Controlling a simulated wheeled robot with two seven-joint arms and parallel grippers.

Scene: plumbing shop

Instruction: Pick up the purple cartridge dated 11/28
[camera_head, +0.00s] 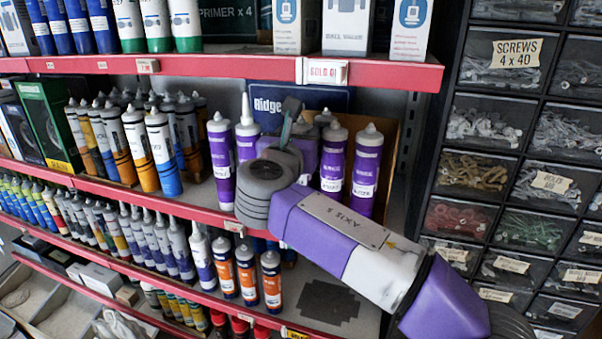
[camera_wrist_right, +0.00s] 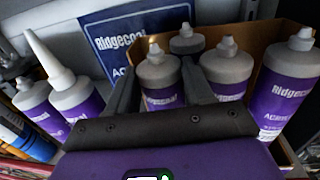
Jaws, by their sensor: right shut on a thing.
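Several purple cartridges with grey caps stand on the middle shelf, among them one at the left (camera_head: 221,165), one with a long white nozzle (camera_head: 247,137) and one at the right (camera_head: 365,175). Their date labels are too small to read. My right gripper (camera_head: 292,128) reaches in from the lower right among them. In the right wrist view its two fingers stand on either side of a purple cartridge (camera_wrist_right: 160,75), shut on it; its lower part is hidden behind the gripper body. Another cartridge (camera_wrist_right: 228,70) stands close right of the fingers. My left gripper is not in view.
A blue Ridgecoat box (camera_wrist_right: 125,35) and a cardboard carton (camera_head: 384,145) stand behind the cartridges. The red shelf edge (camera_head: 130,190) runs in front, with another shelf edge (camera_head: 220,66) above. Screw drawers (camera_head: 490,120) stand at the right.

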